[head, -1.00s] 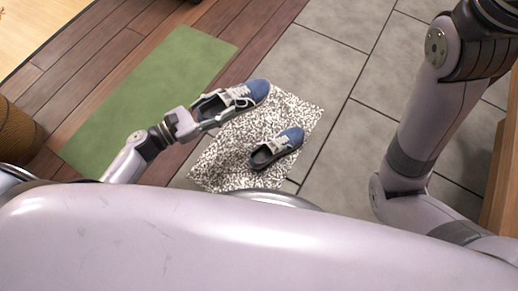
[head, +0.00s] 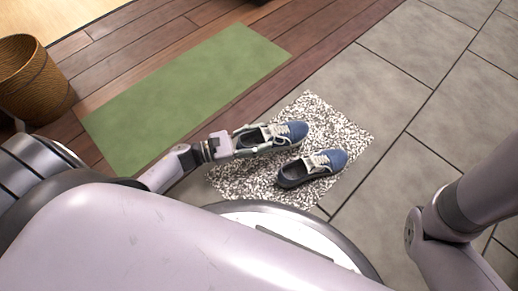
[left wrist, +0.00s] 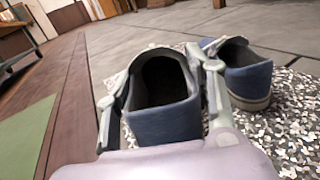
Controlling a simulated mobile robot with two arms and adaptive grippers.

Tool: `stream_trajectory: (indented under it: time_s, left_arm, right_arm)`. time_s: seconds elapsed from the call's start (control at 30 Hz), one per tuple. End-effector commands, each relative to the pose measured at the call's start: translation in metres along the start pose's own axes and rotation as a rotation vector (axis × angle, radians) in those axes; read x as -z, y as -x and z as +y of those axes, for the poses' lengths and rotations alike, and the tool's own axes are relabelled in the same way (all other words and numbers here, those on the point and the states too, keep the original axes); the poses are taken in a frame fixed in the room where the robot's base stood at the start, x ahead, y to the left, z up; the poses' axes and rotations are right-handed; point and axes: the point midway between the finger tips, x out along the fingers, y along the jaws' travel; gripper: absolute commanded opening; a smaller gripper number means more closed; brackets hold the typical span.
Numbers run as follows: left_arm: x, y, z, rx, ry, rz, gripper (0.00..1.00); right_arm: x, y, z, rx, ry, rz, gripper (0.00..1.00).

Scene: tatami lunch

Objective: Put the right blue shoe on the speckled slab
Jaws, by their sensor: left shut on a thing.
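My left gripper (head: 248,141) is shut on the heel end of a blue shoe (head: 291,133) with white laces. Its toe points right in the head view. This shoe is over the far side of the speckled slab (head: 346,127); whether it touches the slab I cannot tell. A second blue shoe (head: 332,161) stands upright on the slab beside it, toe also to the right. In the left wrist view the fingers straddle the held shoe (left wrist: 165,123), and the other shoe (left wrist: 249,80) stands to its right on the slab (left wrist: 285,120). My right gripper is out of view.
A green mat (head: 185,95) lies on the wooden floor (head: 165,32) beyond the slab. A wicker basket (head: 34,82) stands at the left. Grey tiles (head: 400,60) to the right of the slab are clear.

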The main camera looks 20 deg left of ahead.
Motion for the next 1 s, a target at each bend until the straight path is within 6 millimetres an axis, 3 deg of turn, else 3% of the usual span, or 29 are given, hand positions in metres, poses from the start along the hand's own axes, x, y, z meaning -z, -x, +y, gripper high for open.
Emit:
stream_trajectory:
  time_s: [0.13, 0.33, 0.57, 0.6, 0.9, 1.0]
  left_arm:
    - [0.011, -0.001, 0.0, 0.0, 0.0, -0.003, 0.09]
    - [0.043, 0.0, -0.002, -0.001, 0.001, -0.002, 0.08]
    - [0.043, 0.0, -0.002, -0.001, -0.001, -0.001, 0.08]
    - [0.044, 0.0, -0.003, -0.001, 0.0, 0.002, 0.49]
    - [0.044, 0.0, -0.003, -0.001, 0.0, 0.001, 0.69]
    - [0.044, 0.0, -0.002, -0.001, 0.0, 0.001, 0.71]
  right_arm:
    - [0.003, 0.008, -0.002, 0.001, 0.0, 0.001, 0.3]
    - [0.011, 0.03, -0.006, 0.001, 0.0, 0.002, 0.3]
    - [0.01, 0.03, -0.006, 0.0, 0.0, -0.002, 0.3]
    - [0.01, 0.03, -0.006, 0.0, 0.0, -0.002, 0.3]
    - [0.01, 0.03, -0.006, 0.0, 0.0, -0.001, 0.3]
    - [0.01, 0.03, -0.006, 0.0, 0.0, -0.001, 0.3]
